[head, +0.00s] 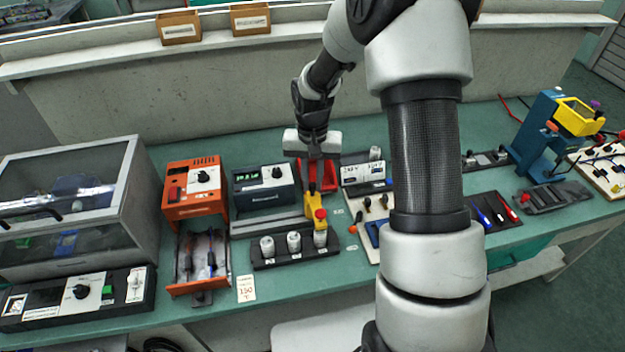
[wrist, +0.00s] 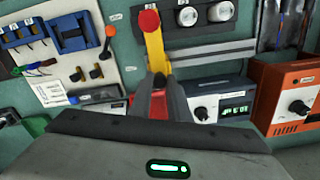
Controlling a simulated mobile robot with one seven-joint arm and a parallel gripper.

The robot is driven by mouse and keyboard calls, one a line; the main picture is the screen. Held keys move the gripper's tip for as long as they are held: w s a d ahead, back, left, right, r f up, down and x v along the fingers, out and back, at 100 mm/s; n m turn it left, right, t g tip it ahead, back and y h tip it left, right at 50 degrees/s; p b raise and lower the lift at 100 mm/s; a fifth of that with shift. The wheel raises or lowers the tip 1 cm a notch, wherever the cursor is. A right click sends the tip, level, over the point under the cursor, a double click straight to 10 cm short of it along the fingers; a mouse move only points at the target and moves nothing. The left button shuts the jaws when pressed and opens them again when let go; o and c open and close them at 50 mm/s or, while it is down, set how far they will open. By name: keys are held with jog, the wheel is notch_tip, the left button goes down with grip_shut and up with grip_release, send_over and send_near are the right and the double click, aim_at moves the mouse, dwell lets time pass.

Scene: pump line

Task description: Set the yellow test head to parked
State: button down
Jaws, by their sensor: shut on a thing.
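The yellow test head (head: 315,203) is a yellow arm with a round red knob at its near end. In the head view it reaches over the right end of a black block (head: 272,262) with white capped cylinders, above the right cylinder (head: 320,237). My gripper (head: 317,184) is over its far end and shut on it. In the wrist view the yellow test head (wrist: 157,48) extends upward from my gripper (wrist: 160,82), with the red knob at the top. The exact grip is partly hidden by the fingers and red parts there.
A grey rail (head: 268,226) lies behind the block. A dark unit with a green display (head: 265,188) and an orange unit (head: 193,188) stand to the left. A panel with small levers (head: 372,218) lies close on the right. My arm hides part of the bench.

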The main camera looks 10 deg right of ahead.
jog(key=a+b, duration=0.3)
jog(key=a, duration=1.8)
jog(key=shift+a, duration=0.25)
jog(key=shift+r, duration=0.1)
jog(key=c, duration=1.7)
grip_release()
jog(key=shift+a, duration=0.1)
jog(key=shift+o, duration=0.2)
